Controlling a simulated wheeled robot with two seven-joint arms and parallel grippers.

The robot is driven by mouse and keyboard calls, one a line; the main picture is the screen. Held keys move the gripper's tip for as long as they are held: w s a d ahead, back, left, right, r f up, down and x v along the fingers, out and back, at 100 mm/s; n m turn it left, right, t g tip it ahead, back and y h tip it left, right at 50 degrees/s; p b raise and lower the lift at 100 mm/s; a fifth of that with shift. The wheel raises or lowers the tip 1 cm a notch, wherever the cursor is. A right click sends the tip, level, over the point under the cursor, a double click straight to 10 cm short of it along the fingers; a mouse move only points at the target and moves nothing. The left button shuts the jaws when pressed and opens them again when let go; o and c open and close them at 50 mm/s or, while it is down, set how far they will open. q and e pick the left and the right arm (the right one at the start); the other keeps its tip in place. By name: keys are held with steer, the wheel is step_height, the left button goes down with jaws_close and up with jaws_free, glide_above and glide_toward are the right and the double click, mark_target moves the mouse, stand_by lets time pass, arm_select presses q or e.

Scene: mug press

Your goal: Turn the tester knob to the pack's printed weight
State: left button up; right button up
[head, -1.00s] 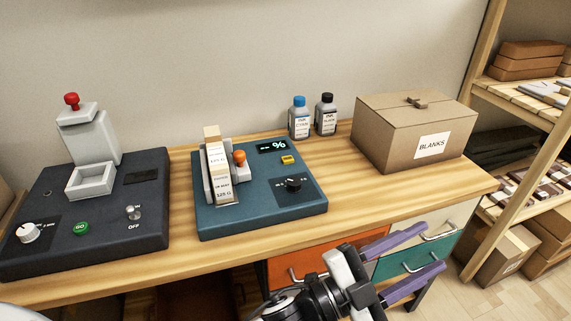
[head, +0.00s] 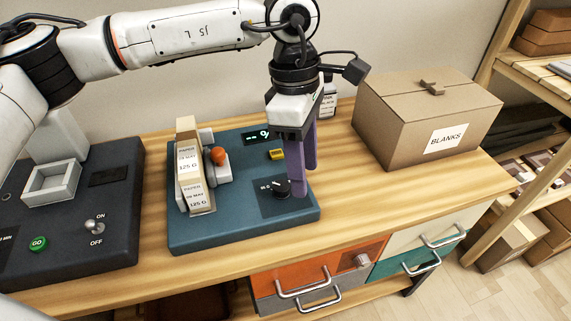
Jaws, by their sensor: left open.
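The blue tester (head: 225,234) stands on the wooden bench. Its black knob (head: 282,188) is on a dark dial plate at the right front; the dial's marks are too small to read. The pack (head: 187,165) leans in the tester's holder, with labels printed "125 G". My left gripper (head: 304,182) points down with its two purple fingers open. The fingers are just right of the knob, and the nearer finger overlaps the dial plate's edge in the picture. I cannot tell whether it touches the knob. My right gripper is out of view.
The tester's display (head: 257,137) is partly hidden by my gripper. A yellow button (head: 276,154) and an orange-topped lever (head: 218,156) are near the knob. A dark press (head: 100,215) stands left, a "BLANKS" box (head: 405,130) right.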

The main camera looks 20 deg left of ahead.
arm_select(q)
step_height(320, 180, up, 2)
steer(key=y, duration=0.2)
glide_above(283, 186)
steer(key=shift+t, duration=0.4)
step_height(283, 186, down, 10)
steer(key=shift+p, duration=0.4)
steer(key=c, duration=1.1)
steer(key=shift+o, duration=0.2)
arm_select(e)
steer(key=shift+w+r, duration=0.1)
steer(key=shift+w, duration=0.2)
